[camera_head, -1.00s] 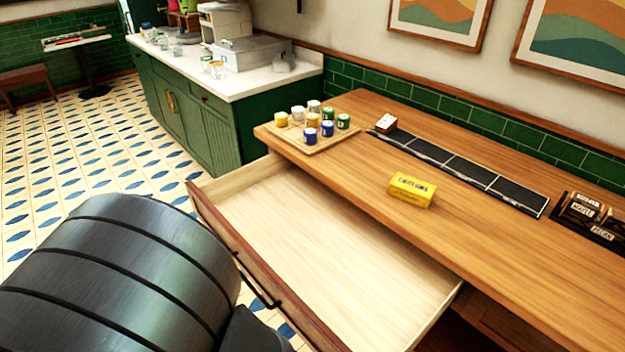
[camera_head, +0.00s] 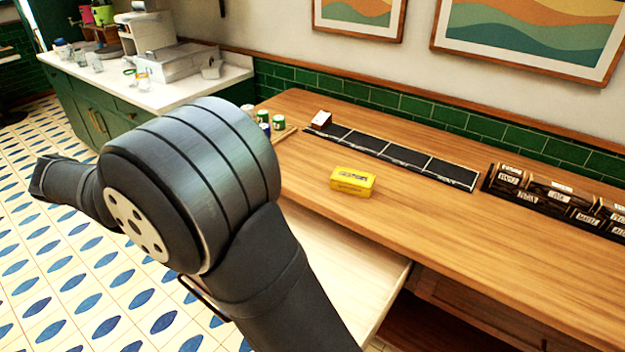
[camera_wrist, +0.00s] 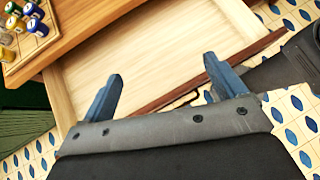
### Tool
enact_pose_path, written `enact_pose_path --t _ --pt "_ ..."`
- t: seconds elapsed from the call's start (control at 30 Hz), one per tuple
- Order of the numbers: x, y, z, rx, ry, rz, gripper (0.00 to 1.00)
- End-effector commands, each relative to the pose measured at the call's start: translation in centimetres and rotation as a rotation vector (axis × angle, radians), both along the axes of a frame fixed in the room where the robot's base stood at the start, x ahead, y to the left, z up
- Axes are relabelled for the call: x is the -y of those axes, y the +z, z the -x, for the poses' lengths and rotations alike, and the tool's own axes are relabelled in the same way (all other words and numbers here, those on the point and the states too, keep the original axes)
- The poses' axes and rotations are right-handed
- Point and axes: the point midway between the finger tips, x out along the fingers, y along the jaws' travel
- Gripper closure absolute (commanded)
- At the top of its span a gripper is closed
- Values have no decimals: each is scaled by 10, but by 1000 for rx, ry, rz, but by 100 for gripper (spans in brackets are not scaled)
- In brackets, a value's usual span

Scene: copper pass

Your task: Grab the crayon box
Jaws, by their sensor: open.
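The yellow crayon box (camera_head: 352,181) lies on the wooden desk top, towards its front edge, in the head view. It is not in the wrist view. My gripper (camera_wrist: 162,88) shows in the wrist view with its two blue-grey fingers spread wide and nothing between them. It is over the open, empty drawer (camera_wrist: 150,50), apart from the crayon box. In the head view my arm hides much of the drawer, and the gripper itself does not show.
A wooden board (camera_wrist: 40,36) with several small paint jars sits at the desk's left end. A dark rack (camera_head: 560,200) stands at right. The desk around the crayon box is clear.

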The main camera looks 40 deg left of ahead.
Motion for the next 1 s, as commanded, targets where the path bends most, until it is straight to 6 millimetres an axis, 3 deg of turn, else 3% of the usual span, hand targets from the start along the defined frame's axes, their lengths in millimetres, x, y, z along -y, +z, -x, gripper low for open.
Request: enact_pose_path --t 0.03,0.27,0.57,0.77,1.0 --pt "-2 -2 -23 -37 -58 -12 11" --pt "-3 -8 -112 -209 -276 -87 11" --pt "14 -7 -234 -410 -527 -244 11" --pt "40 -1 -318 -521 -671 -385 11" --pt "91 13 -417 -626 -814 -584 11"
